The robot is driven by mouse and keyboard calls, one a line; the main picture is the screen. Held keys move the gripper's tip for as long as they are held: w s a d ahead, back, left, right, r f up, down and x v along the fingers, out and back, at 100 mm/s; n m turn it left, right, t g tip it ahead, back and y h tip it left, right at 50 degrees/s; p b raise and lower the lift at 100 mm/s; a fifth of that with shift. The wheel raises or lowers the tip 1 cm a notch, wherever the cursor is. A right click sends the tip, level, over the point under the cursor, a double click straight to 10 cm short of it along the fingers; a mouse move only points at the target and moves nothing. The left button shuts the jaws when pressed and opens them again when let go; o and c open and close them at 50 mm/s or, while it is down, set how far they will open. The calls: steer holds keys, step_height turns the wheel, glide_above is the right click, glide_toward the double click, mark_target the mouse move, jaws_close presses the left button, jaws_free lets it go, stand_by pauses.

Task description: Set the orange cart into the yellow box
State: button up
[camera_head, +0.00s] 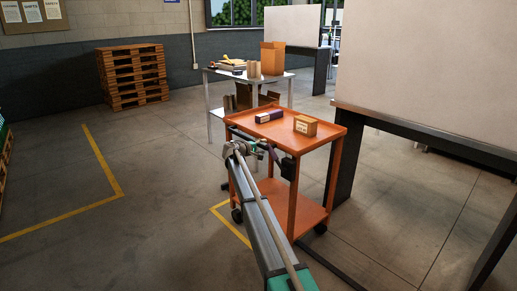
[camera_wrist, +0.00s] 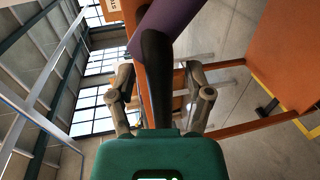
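The orange cart (camera_head: 312,143) stands upright on its wheels, with a top tray and a lower shelf. A yellow floor outline (camera_head: 105,162) shows as a corner on open floor to the left, apart from the cart. Another yellow line corner (camera_head: 232,225) shows by the cart's near left wheel; the cart and my arm hide the rest. My gripper reaches the cart's left side in the head view. In the wrist view its fingers (camera_wrist: 160,80) are spread, with a dark and purple bar (camera_wrist: 155,50) running between them and visible gaps at both sides.
A dark box (camera_head: 269,116) and a tan box (camera_head: 305,125) lie on the cart's tray. A table (camera_head: 222,75) with cartons stands behind it. A white panel on a dark frame (camera_head: 430,70) is close on the right. Stacked pallets (camera_head: 133,76) stand at the back left.

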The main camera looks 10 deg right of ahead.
steer(key=shift+s+d, duration=0.2)
steer(key=shift+s, duration=0.15)
steer(key=shift+s+y+p, duration=0.15)
steer(key=shift+y+p, duration=0.15)
